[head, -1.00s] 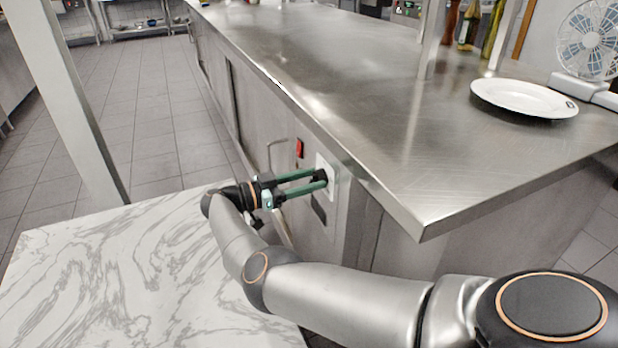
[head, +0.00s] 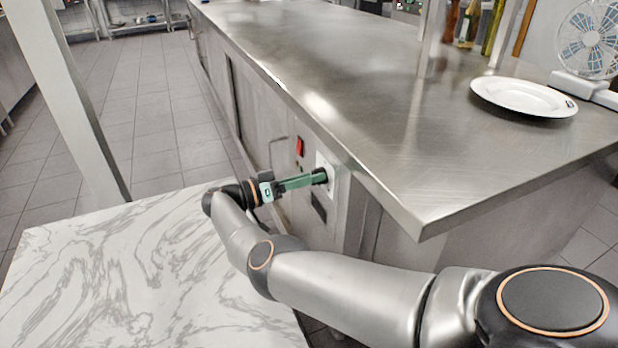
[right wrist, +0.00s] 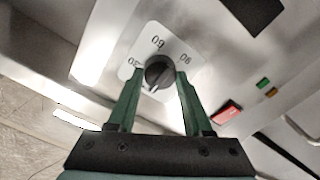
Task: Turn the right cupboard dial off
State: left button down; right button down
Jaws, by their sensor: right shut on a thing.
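The dial (right wrist: 159,74) is a round black knob on a white plate (right wrist: 133,62) with printed numbers, on the side of the steel counter. In the head view the white plate (head: 331,190) shows just under the counter edge, and the knob is mostly hidden by my fingers. My right gripper (head: 322,177) reaches the plate with its green fingers. In the right wrist view the right gripper (right wrist: 160,80) has a finger on each side of the knob, shut on it. The knob's pointer looks tilted, but its exact setting is hard to read. My left gripper is not in view.
A red switch (head: 299,147) sits left of the plate. The steel counter top (head: 330,80) overhangs the panel and carries a white plate dish (head: 523,97) and a fan (head: 588,40). A marble table (head: 130,275) stands below my right arm.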

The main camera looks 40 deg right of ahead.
jog(key=shift+d, duration=0.1)
jog(key=shift+c, duration=1.6)
grip_release()
jog(key=shift+a, duration=0.2)
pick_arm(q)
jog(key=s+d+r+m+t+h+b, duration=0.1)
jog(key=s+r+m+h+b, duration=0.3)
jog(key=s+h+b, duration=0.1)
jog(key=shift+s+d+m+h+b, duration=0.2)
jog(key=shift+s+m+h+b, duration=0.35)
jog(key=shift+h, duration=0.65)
pick_arm(e)
jog(key=v, duration=0.7)
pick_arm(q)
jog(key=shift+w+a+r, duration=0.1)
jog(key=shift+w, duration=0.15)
pick_arm(e)
jog(key=shift+w+a, duration=0.1)
jog(key=shift+a, duration=0.1)
